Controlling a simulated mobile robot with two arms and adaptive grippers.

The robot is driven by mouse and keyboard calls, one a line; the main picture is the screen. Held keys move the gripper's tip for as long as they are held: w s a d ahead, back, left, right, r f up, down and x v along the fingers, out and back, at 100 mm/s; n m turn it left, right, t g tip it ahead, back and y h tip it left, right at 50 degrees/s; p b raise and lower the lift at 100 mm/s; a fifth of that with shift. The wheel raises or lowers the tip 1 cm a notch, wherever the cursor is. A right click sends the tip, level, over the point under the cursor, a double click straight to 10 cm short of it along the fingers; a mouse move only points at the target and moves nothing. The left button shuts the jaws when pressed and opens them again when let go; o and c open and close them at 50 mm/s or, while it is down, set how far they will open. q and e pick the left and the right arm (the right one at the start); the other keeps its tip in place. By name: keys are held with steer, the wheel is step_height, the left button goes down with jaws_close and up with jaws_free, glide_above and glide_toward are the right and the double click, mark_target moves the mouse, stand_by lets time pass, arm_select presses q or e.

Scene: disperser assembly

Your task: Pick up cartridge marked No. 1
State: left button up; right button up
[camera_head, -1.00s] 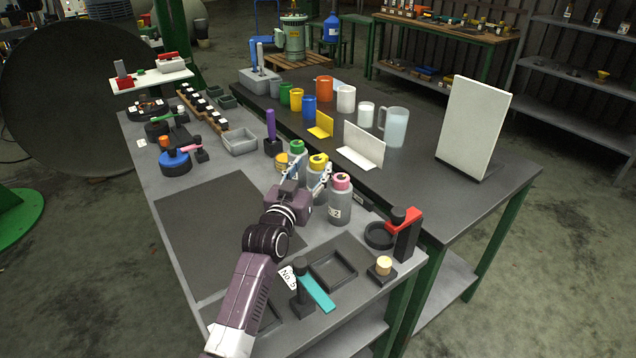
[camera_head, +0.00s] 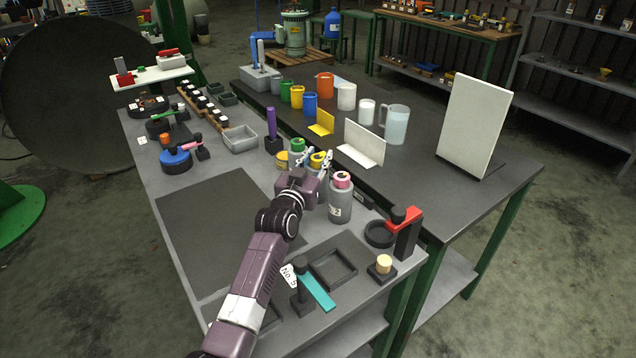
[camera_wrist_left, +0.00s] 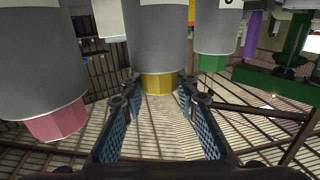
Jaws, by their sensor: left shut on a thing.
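Three grey cartridges stand in a row on the workbench: one with a green cap (camera_head: 297,145), one with a yellow cap (camera_head: 317,159) and one with a pink cap (camera_head: 341,181). My left gripper (camera_head: 318,166) is shut on the yellow-capped cartridge, with one finger on each side of its cap end. In the left wrist view the yellow cap (camera_wrist_left: 160,84) sits between the blue-padded fingers, with the pink cap (camera_wrist_left: 57,121) and green cap (camera_wrist_left: 212,63) to either side. The pink-capped cartridge's label is partly legible; the yellow-capped one's number cannot be read. My right gripper is out of view.
A red and black stand (camera_head: 405,238) and a black tray (camera_head: 334,268) are near the front right edge. A purple-handled tool (camera_head: 272,126) stands behind the cartridges. The dark mat (camera_head: 215,225) is bare. Coloured cups and a clear jug (camera_head: 397,124) stand on the second table.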

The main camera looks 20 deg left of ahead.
arm_select(q)
jaws_close()
steer(key=shift+w+r, duration=0.1)
steer(key=shift+r, duration=0.15)
steer(key=shift+r, duration=0.1)
